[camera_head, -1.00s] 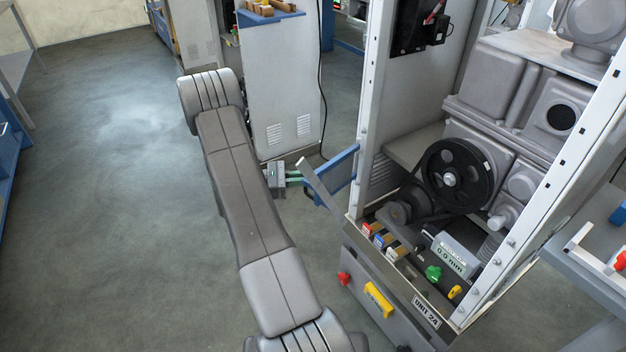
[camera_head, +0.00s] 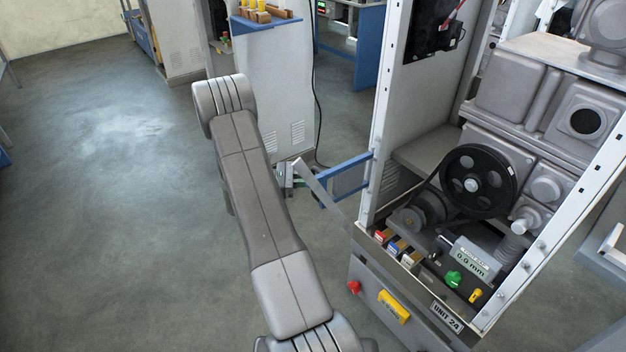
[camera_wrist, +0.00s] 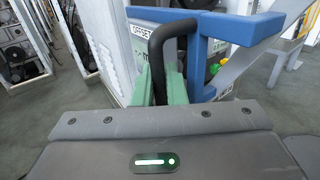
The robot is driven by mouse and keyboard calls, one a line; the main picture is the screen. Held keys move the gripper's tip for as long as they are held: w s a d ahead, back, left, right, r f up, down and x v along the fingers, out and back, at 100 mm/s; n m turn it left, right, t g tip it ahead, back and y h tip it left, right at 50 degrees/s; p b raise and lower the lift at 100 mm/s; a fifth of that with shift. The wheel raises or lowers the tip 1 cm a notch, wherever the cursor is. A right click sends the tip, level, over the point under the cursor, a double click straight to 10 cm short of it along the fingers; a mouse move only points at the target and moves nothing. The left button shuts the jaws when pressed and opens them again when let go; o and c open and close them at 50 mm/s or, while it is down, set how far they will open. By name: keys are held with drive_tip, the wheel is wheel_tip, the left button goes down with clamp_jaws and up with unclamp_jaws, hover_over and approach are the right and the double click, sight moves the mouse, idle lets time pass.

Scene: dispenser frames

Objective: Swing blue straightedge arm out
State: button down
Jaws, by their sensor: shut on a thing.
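The blue straightedge arm (camera_head: 345,178) sticks out to the left from the white upright of the machine frame. In the wrist view its blue bar (camera_wrist: 222,27) runs across the top, with a black handle (camera_wrist: 158,50) at its near end. My gripper (camera_wrist: 161,88) has its green fingers shut on this handle, one finger on each side. In the head view my gripper (camera_head: 297,180) is small and partly hidden behind my own arm and a grey bar. A label reading "OFFSET" shows beside the handle.
The machine frame (camera_head: 384,130) holds a black pulley (camera_head: 478,181), small coloured blocks, a green knob (camera_head: 453,279) and a yellow one. A white cabinet (camera_head: 277,95) stands behind my gripper. The floor at left is clear.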

drive_tip(key=c, duration=1.6)
unclamp_jaws()
drive_tip(key=shift+d, duration=0.1)
drive_tip(key=a, duration=1.3)
drive_tip(key=shift+s+a, duration=0.35)
drive_tip(key=shift+a, duration=0.05)
drive_tip(key=d, duration=1.3)
drive_tip(key=shift+w+d, duration=0.3)
drive_tip(key=shift+d, duration=0.05)
